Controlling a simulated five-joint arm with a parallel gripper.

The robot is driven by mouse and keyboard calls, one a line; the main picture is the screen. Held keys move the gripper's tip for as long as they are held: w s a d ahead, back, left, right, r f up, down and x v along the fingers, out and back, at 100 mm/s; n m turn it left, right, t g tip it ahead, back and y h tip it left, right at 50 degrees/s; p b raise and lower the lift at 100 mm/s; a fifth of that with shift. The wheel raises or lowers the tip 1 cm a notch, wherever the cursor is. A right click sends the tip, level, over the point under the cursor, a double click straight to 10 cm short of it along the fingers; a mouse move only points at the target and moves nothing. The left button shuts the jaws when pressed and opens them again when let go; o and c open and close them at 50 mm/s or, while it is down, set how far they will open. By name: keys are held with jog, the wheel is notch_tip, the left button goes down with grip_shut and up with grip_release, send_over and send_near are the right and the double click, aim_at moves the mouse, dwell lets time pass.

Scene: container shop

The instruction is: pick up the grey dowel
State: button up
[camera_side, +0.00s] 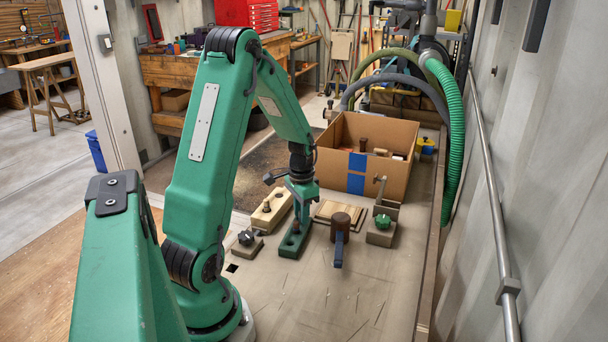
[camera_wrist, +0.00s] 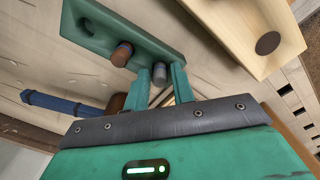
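The green block (camera_side: 291,246) stands on the bench under my gripper (camera_side: 298,218). The grey dowel (camera_wrist: 160,72) stands at the block's near right end. My gripper (camera_wrist: 161,80) has its two green fingers apart, one on each side of the grey dowel, with thin gaps seeming to show. The dowel's lower part is hard to see.
A pale wooden block (camera_side: 272,213) with a dark peg is close behind. A mallet with a blue handle (camera_side: 338,252) lies to the right, near a block with a green knob (camera_side: 381,234). A cardboard box (camera_side: 388,177) stands behind. The bench front is clear.

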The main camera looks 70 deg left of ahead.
grip_shut()
jog(key=shift+r, duration=0.1)
jog(key=shift+r, duration=0.75)
jog(key=w+d+r, duration=0.1)
jog(key=d+r, duration=0.8)
jog(key=d, duration=0.2)
jog(key=shift+w+d+r, duration=0.15)
jog(key=shift+w+d, duration=0.1)
jog(key=shift+w, duration=0.15)
jog(key=shift+a, duration=0.1)
